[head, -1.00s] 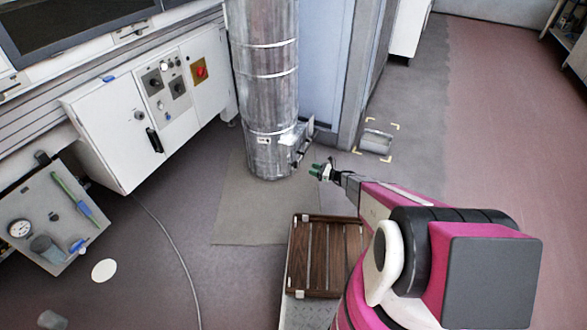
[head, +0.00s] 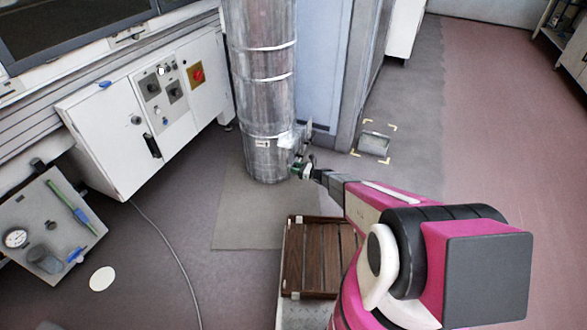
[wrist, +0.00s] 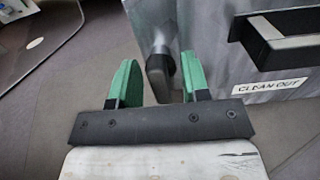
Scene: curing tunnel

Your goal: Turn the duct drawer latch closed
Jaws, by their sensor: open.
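The duct (head: 266,90) is a tall, silvery metal cylinder in the head view. In the wrist view its drawer front (wrist: 222,40) carries a dark recessed handle (wrist: 285,38) and a "CLEAN OUT" label (wrist: 279,86). The latch (wrist: 160,68) is a grey lever with a dark knob, at the left of the drawer front. My gripper (wrist: 158,82) has green fingers, open, with the latch lever showing between them. I cannot tell whether they touch it. In the head view my gripper (head: 300,171) is at the duct's lower right side, and the latch is too small to make out.
A slatted wooden crate (head: 318,258) stands below my arm. White cabinets with switches (head: 150,110) and a panel with a gauge (head: 45,228) are at the left. A small grey tray (head: 374,144) lies within yellow floor marks. A cable crosses the floor.

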